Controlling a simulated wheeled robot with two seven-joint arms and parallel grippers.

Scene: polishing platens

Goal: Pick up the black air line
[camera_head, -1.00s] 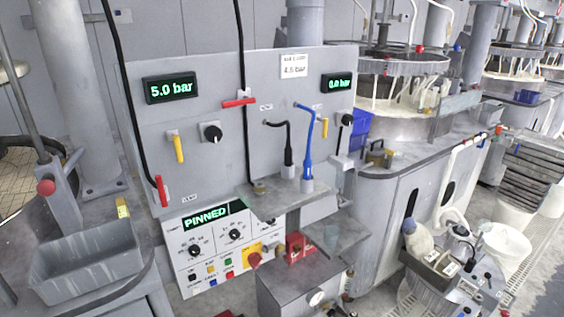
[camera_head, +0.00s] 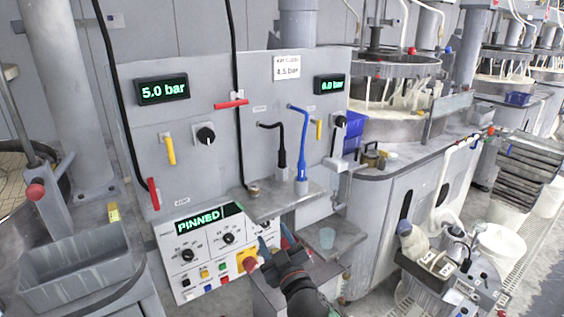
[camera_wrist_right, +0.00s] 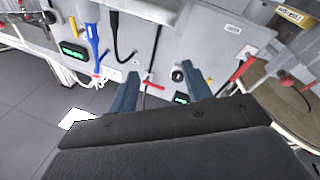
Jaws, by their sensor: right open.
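The black air line (camera_head: 281,150) is a short dark hose with a bent end, standing upright in a grey holder on the small shelf of the panel. It stands just left of a blue line (camera_head: 302,148) in a similar holder. The black air line also shows in the right wrist view (camera_wrist_right: 116,38), beside the blue line (camera_wrist_right: 93,42). My right gripper (camera_head: 275,241) is open and empty, low in front of the panel and below the shelf, apart from the line. Its two fingers also show in the right wrist view (camera_wrist_right: 160,88). My left gripper is out of view.
The grey shelf (camera_head: 262,208) juts from the panel. A control box (camera_head: 186,237) reads PINNED. A grey tray (camera_head: 75,270) is at left.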

